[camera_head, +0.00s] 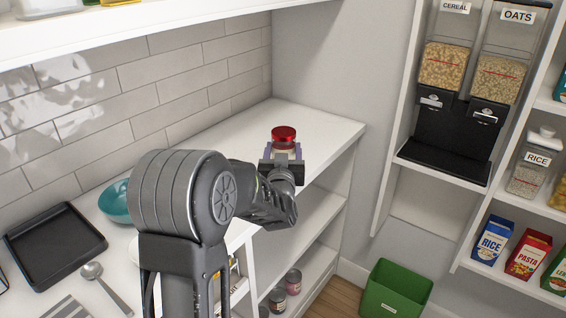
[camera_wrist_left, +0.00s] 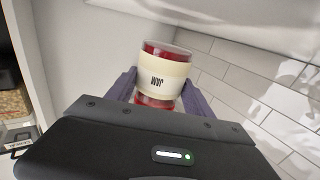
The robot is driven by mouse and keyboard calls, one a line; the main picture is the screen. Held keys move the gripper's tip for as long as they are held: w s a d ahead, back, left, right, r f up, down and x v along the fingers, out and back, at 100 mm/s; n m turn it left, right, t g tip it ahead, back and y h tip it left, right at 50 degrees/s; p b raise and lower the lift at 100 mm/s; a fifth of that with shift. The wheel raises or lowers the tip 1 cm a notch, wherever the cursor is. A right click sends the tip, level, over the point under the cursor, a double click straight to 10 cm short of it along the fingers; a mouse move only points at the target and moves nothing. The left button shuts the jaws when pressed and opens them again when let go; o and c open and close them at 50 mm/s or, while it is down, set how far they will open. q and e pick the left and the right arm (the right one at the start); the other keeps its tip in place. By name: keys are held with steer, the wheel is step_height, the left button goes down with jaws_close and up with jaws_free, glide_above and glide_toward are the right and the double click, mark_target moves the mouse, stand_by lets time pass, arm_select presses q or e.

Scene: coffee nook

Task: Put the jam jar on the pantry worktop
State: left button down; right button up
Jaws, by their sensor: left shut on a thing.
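The jar is over the far part of the white worktop (camera_head: 318,126). Its base is hidden behind my gripper, so I cannot tell if it touches the surface. My right gripper is not in view.
A teal bowl (camera_head: 115,201), a black tray (camera_head: 54,246) and a spoon (camera_head: 104,285) are on the near worktop. Tiled wall (camera_head: 150,95) runs along the back. Cereal dispensers (camera_head: 470,80) and a green bin (camera_head: 395,290) stand at right. The worktop around the jar is clear.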

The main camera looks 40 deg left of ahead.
arm_select(q)
steer(key=shift+f, duration=1.85)
steer(key=shift+c, duration=2)
jaws_free()
steer(key=v, duration=1.2)
steer(key=shift+b, duration=0.4)
